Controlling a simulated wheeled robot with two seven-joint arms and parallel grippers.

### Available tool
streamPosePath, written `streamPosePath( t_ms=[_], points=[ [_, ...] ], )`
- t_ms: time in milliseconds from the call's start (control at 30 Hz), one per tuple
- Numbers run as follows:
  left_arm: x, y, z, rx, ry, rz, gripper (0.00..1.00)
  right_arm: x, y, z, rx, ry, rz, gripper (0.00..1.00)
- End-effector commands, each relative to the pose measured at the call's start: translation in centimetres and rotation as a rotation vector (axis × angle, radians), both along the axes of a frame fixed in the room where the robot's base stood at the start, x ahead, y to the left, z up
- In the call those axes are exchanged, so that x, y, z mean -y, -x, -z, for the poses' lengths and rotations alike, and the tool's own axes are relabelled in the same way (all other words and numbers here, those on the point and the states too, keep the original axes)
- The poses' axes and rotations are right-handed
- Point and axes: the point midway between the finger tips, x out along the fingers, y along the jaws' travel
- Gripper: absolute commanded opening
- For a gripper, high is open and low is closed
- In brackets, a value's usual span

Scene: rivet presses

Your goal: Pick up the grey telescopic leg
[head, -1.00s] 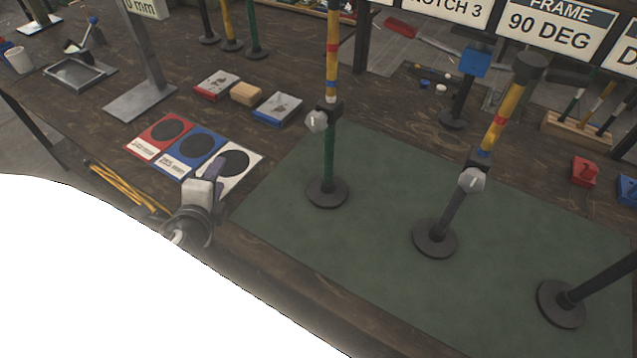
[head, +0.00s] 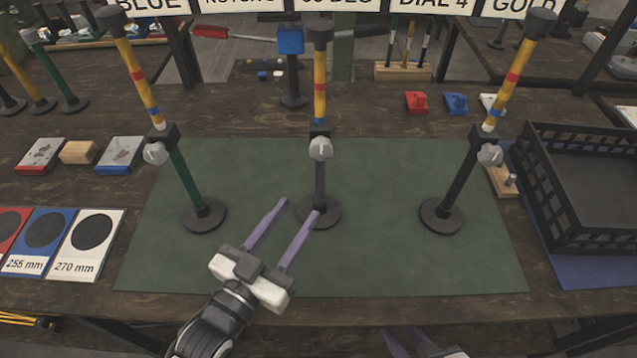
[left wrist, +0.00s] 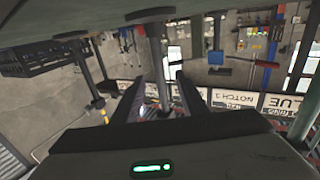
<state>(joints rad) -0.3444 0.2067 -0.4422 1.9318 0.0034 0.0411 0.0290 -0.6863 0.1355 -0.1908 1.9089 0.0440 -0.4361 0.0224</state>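The grey telescopic leg (head: 320,180) stands upright in the middle of the green mat (head: 260,265), with a round dark base, yellow banded upper tube and pale clamp knob. My left gripper (head: 301,207) is open and empty, its purple-grey fingers pointing towards this leg's lower part. The right fingertip overlaps the base in the picture; I cannot tell contact. In the left wrist view the scene is upside down and the leg (left wrist: 160,72) shows between the spread fingers (left wrist: 163,78).
A green leg (head: 186,180) stands to the left and a black leg (head: 461,180) to the right on the mat. A black crate (head: 585,220) is at the right. Size cards (head: 85,262) lie at the left. The mat's front is clear.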

Motion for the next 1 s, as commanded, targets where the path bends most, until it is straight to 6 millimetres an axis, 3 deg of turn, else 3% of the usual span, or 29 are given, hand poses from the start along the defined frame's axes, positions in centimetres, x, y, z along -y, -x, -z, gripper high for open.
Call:
streamPosePath(
  t_ms=[200,433,700,1000],
  points=[
    [1.7,-3.2,0.0,0.001,-0.002,0.0,0.39,0.0,0.0,0.0,0.0,0.0,0.0,0.31],
    [2.5,-4.7,-0.2,0.0,-0.001,-0.001,0.39,0.0,0.0,0.0,0.0,0.0,0.0,0.31],
    [4.5,-7.9,-0.5,-0.001,-0.003,-0.001,0.39,0.0,0.0,0.0,0.0,0.0,0.0,0.31],
    [4.7,-8.4,-0.4,-0.003,-0.004,-0.001,0.39,0.0,0.0,0.0,0.0,0.0,0.0,0.31]
  ],
)
